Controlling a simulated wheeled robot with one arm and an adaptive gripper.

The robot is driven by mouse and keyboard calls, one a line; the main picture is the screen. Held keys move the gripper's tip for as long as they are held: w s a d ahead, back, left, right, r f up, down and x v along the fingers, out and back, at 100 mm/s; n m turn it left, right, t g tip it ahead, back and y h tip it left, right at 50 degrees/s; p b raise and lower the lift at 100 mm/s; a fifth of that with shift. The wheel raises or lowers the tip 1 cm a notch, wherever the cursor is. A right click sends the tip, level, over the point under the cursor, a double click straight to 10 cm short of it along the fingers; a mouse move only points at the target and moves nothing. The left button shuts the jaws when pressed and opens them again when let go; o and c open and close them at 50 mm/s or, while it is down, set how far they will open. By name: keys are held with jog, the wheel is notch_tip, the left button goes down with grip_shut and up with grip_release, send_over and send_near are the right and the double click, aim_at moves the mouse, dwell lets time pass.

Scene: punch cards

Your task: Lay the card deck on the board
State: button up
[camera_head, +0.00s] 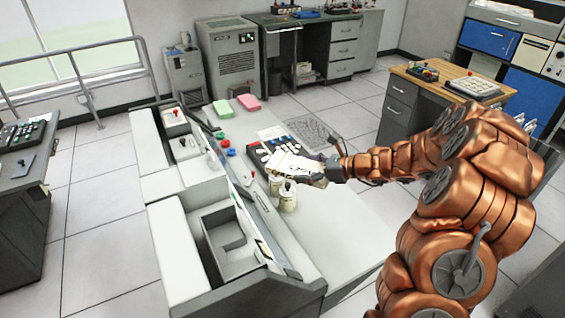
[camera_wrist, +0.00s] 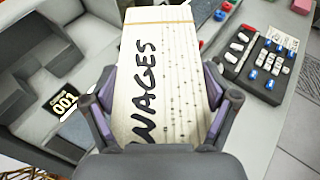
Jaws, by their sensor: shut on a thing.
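My gripper (camera_head: 330,170) is shut on a card deck (camera_head: 297,165) and holds it out over the white console top. In the wrist view the deck (camera_wrist: 165,85) is cream, marked WAGES, with a band near its far end. The gripper's fingers (camera_wrist: 160,112) press its two sides. A dark board-like panel (camera_wrist: 231,57) with white and blue keys lies to the right of the deck there. In the head view this panel (camera_head: 256,153) is partly hidden behind the deck. I cannot tell for sure whether it is the task's board.
Two pale canisters (camera_head: 288,200) stand just below the deck. Green (camera_head: 222,108) and pink (camera_head: 249,102) blocks lie at the console's far end. A grey open tray (camera_head: 226,246) sits at the near left. The console's near right surface (camera_head: 340,235) is clear.

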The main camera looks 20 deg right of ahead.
jog(key=s+d+f+m+h+b, duration=0.1)
jog(key=s+d+f+b, duration=0.4)
jog(key=d+f+b, duration=0.1)
jog(key=s+d+f+m+t+b, duration=0.1)
jog(key=s+d+f+b, duration=0.5)
jog(key=d+f, duration=0.3)
jog(key=s+d+f+m+t+h+b, duration=0.1)
jog(key=s+d+f+b, duration=0.5)
jog(key=d, duration=0.5)
jog(key=shift+s+d+f+h+b, duration=0.1)
jog(key=shift+f+h+b, duration=0.05)
jog(key=shift+f+b, duration=0.3)
jog(key=shift+s+f+h+b, duration=0.1)
jog(key=shift+f+h+b, duration=0.05)
jog(key=shift+f+b, duration=0.3)
send_over(351, 233)
jog(key=shift+w+f, duration=0.1)
jog(key=shift+f, duration=2.5)
jog(key=shift+f, duration=0.1)
jog(key=o, duration=1.4)
